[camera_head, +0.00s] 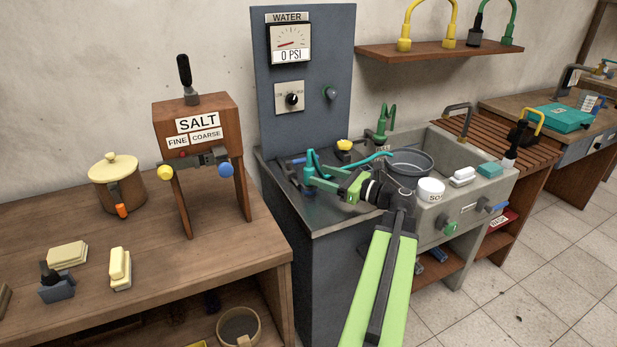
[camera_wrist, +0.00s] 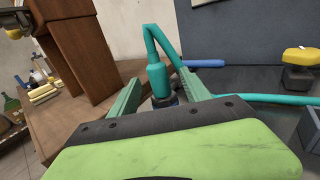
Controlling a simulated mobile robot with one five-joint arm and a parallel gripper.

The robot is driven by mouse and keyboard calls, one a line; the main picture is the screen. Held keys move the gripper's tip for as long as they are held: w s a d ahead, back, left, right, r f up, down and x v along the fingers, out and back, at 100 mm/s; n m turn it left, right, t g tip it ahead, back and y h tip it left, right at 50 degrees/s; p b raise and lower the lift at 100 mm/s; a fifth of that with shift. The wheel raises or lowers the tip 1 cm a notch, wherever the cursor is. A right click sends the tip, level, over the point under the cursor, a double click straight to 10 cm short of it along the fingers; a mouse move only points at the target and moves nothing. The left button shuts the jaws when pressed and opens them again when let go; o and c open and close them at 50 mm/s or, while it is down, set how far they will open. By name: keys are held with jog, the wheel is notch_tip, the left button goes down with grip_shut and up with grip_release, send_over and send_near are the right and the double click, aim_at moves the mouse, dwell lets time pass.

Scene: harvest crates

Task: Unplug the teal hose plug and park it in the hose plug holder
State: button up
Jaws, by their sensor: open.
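The teal hose plug (camera_wrist: 157,80) stands upright in the wrist view, with its teal hose looping up and away to the right. Its lower end meets a dark and blue fitting (camera_wrist: 164,101). My gripper (camera_wrist: 160,86) is open, with one teal finger on each side of the plug. Whether the fingers touch it I cannot tell. In the head view my gripper (camera_head: 325,184) reaches it from the right. I cannot pick out the hose plug holder with certainty.
Behind the plug rises a grey panel (camera_head: 330,60) with a gauge reading 0 PSI. A yellow-topped black object (camera_wrist: 299,66) and a blue cylinder (camera_wrist: 206,63) lie nearby. The salt stand (camera_head: 196,120) is left.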

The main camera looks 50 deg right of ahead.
aim_at(309, 172)
jog(key=w, duration=0.2)
jog(key=w+a, duration=0.1)
jog(key=w, duration=0.2)
jog(key=shift+a, duration=0.2)
jog(key=shift+s, duration=0.1)
grip_shut()
